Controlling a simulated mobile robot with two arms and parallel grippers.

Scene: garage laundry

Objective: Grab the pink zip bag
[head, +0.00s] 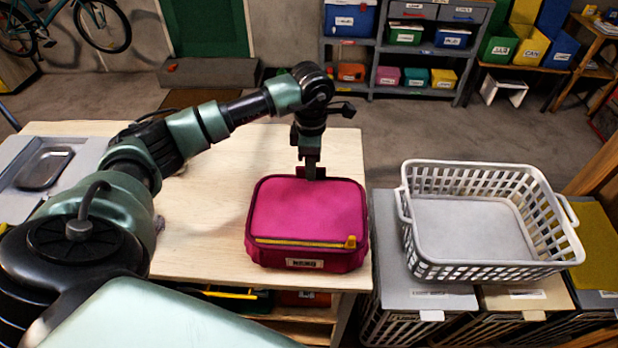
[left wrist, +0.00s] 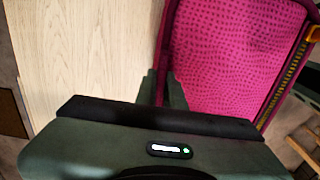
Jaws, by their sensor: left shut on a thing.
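The pink zip bag (head: 308,210) sits on the light wooden table at its front right edge, with a yellow zip and a name label facing front. My left gripper (head: 312,174) comes down from above at the bag's back edge and is shut on that edge. In the left wrist view the bag (left wrist: 235,50) fills the upper right, and the fingers of my left gripper (left wrist: 165,88) straddle its edge. The fingertips are partly hidden by the bag. My right gripper is not in view.
A white laundry basket (head: 410,222), empty, stands on lidded bins right of the table (head: 205,225). A metal tray (head: 45,168) lies at the far left. Shelves (head: 375,60) with bins line the back wall. The table left of the bag is clear.

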